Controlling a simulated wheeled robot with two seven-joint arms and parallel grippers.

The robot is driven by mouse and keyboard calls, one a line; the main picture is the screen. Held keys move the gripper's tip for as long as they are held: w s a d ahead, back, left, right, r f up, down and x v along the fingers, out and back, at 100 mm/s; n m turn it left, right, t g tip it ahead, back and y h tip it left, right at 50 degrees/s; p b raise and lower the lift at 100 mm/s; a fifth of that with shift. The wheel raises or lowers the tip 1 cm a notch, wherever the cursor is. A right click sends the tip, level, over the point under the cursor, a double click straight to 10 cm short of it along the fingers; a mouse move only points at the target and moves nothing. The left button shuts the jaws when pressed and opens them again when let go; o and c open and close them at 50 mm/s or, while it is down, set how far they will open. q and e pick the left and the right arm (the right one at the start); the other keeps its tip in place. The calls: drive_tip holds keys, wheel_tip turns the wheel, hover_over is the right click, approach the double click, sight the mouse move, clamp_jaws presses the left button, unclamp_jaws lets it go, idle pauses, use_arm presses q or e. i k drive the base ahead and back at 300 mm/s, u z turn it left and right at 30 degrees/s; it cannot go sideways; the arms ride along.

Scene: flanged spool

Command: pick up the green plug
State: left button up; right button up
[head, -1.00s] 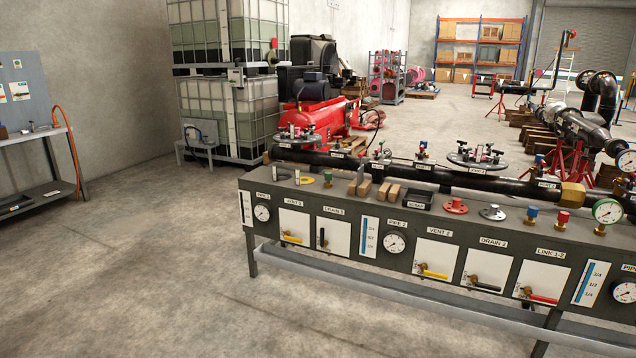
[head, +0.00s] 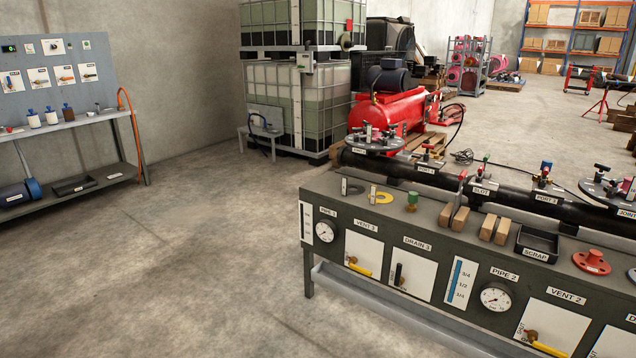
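A small green plug (head: 412,201) stands on top of the grey bench (head: 335,203), near its left end. It is just right of a yellow ring (head: 379,197) and left of several wooden blocks. Its lower part looks brassy but is too small to make out clearly. Neither of my grippers shows in the head view.
Wooden blocks (head: 460,218), a black scrap tray (head: 537,243) and a red flange (head: 591,262) also sit on the bench. A black pipe (head: 470,205) runs behind it. Open concrete floor (head: 200,260) lies to the left, before a side workbench (head: 60,126).

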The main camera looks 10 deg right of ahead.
sight(412, 197)
drive_tip(key=u, duration=0.15)
drive_tip(key=i, duration=1.85)
drive_tip(key=z, duration=1.35)
drive_tip(key=i, duration=1)
drive_tip(key=z, duration=0.9)
